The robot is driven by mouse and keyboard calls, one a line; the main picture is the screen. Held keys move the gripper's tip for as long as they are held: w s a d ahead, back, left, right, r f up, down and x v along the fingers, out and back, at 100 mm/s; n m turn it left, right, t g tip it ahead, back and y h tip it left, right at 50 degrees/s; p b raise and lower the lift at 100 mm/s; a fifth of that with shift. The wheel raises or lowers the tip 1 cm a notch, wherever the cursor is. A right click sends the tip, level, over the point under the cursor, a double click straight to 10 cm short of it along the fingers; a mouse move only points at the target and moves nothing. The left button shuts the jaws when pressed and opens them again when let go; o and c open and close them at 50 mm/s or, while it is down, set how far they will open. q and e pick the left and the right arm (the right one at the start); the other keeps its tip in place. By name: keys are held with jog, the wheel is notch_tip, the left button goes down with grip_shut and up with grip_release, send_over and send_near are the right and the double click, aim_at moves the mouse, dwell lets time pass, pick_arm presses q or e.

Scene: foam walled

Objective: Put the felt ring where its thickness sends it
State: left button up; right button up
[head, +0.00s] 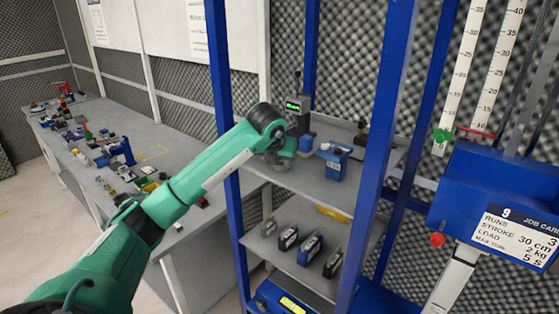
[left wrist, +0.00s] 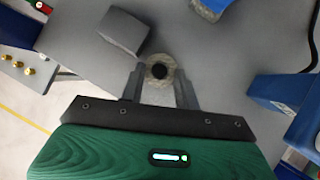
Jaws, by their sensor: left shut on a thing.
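The felt ring (left wrist: 159,72) is a pale grey, fuzzy ring with a dark centre. In the left wrist view it sits between the two fingertips of my left gripper (left wrist: 160,86), which is shut on it. In the head view my left gripper (head: 283,160) is over the left part of the upper shelf (head: 310,180), and the ring cannot be made out there. My right gripper is not in view.
A blue container (head: 334,162) and a smaller blue block (head: 307,142) stand right of the gripper. Blue posts (head: 385,100) frame the shelves. Several small labelled boxes (head: 309,250) stand on the lower shelf. A cluttered grey bench (head: 160,145) runs along the left.

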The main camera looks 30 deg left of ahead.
pick_arm(q)
jog(key=shift+f, duration=0.15)
jog(key=o, duration=1)
jog(key=shift+r, duration=0.3)
jog(key=shift+b+v, duration=1.9)
jog(key=shift+v, duration=4.05)
jog(key=shift+f, duration=0.1)
